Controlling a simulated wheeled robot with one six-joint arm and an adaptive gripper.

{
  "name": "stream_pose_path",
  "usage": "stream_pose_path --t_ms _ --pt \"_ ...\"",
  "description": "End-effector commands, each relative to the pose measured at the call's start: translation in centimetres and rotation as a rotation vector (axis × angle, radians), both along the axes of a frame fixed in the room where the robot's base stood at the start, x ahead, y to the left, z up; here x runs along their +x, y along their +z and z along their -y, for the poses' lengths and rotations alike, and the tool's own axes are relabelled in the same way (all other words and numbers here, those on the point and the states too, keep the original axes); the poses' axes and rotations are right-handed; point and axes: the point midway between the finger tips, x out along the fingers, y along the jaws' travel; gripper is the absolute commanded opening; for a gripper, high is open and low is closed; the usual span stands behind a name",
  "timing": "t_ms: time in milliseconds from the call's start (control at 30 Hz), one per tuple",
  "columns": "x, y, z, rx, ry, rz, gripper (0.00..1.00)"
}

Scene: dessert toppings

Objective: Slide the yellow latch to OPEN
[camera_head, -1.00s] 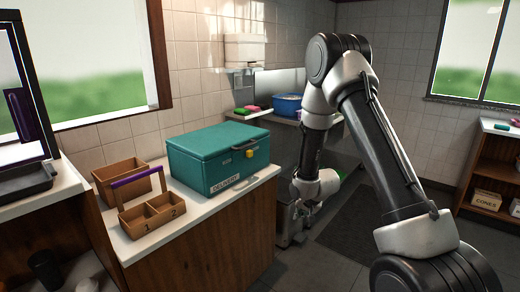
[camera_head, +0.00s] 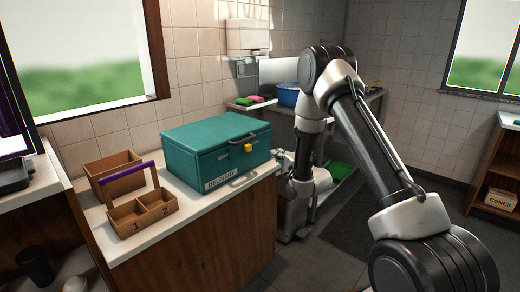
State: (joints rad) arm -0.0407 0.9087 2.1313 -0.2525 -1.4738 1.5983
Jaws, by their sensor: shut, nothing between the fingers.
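The teal box (camera_head: 200,163) stands shut on the counter, its lid down and a dark handle on its front. The yellow latch (camera_head: 248,148) is a small block on the box's front, below the handle. No OPEN mark can be read from here. A label on the box's lower front reads DELIVERY. My arm comes in from the lower right and bends down to the right of the box, with its wrist over the floor beyond the counter end. I cannot make out my gripper's fingers there. The arm is apart from the latch in the picture.
A brown caddy (camera_head: 143,212) with a purple handle and compartments 1 and 2 stands left of the box, before an open brown bin (camera_head: 100,169). A blue tub (camera_head: 288,95) and pink and green items lie on the back shelf. Dark floor lies right of the counter.

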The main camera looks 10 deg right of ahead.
Motion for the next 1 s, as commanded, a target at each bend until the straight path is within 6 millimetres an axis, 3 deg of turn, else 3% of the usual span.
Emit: stream_pose_path --t_ms 267,700,1000 --pt "1.5 0.0 -0.5 -0.002 0.0 0.002 0.0" --pt "9.8 0.0 -3.2 -0.002 0.001 0.001 0.0" --pt "7.4 0.0 -5.9 -0.002 0.0 0.0 0.0"
